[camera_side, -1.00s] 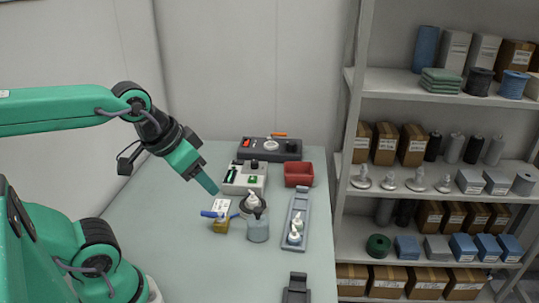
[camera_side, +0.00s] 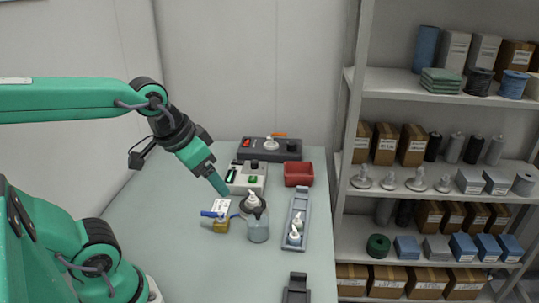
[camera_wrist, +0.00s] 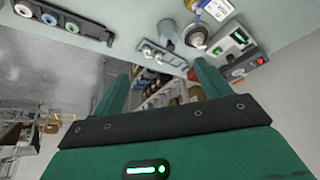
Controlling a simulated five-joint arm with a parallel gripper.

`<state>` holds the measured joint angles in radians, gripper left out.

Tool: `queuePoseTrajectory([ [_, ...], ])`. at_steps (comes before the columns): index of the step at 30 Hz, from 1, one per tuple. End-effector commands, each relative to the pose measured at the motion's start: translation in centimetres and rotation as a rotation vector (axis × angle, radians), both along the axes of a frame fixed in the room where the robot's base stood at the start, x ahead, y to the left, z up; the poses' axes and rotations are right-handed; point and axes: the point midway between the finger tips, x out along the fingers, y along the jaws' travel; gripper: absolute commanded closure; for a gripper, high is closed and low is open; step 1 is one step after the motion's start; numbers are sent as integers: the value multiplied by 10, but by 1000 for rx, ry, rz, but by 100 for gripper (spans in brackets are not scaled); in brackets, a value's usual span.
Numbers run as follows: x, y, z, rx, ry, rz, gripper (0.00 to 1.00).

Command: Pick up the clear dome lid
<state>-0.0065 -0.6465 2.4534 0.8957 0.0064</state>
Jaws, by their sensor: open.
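A translucent, pale grey-blue rounded piece (camera_side: 258,231), which looks like the clear dome lid, stands on the table in the side view. In the wrist view it shows near the top (camera_wrist: 166,32). My gripper (camera_side: 224,191) points down and to the right, above and to the left of it, apart from it. In the wrist view my gripper (camera_wrist: 161,85) has its two green fingers spread with nothing between them. A dark round piece with a white top (camera_side: 251,203) stands close behind the clear piece.
A yellowish bottle with a blue part (camera_side: 221,226) lies just left of the clear piece. A long grey tray (camera_side: 301,205) with small white-topped items is to its right. Behind are a control box (camera_side: 245,178), a red bin (camera_side: 298,174) and a dark unit (camera_side: 275,150). The front-left table is clear.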

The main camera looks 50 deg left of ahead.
Motion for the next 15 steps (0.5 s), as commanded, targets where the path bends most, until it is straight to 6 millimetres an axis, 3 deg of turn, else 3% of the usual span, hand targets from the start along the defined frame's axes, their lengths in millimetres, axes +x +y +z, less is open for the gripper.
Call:
queuePoseTrajectory([
  [15,66,8,-37,4,197,1,24],
])
